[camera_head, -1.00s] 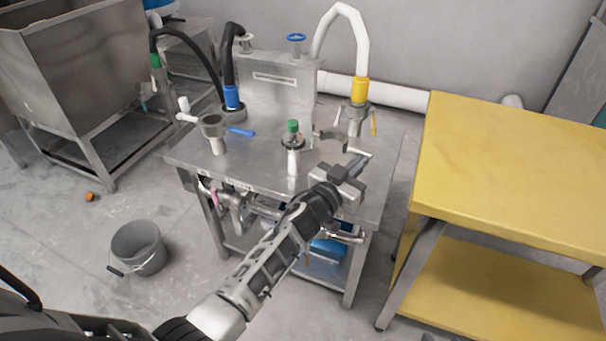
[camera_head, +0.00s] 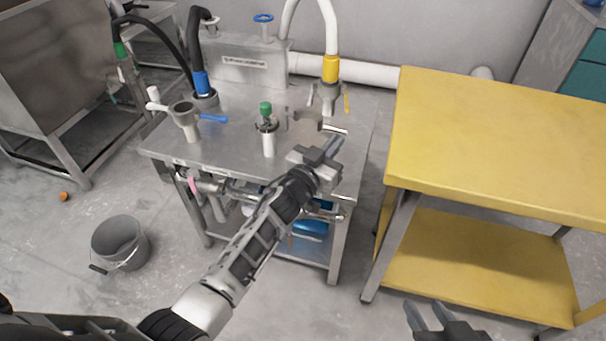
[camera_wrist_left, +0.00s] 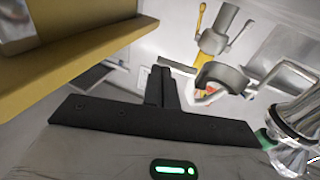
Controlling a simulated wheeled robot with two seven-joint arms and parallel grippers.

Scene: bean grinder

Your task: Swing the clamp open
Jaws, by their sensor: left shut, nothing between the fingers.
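The clamp, a grey curved open ring (camera_head: 306,119), sits at the right part of the steel grinder table. It also shows in the left wrist view (camera_wrist_left: 222,76), right of the fingers. My left gripper (camera_head: 333,147) is shut and empty, above the table's front right part, just in front and to the right of the clamp. Its black fingers (camera_wrist_left: 160,86) are together in the left wrist view, apart from the clamp. My right gripper (camera_head: 430,315) shows at the bottom edge with its two fingers apart and nothing between them.
A green-topped fitting (camera_head: 266,127) stands left of the clamp. A yellow-collared white hose (camera_head: 330,68) ends behind it. A grey cup with a blue handle (camera_head: 186,114) is further left. A yellow table (camera_head: 500,140) stands to the right. A bucket (camera_head: 119,243) is on the floor.

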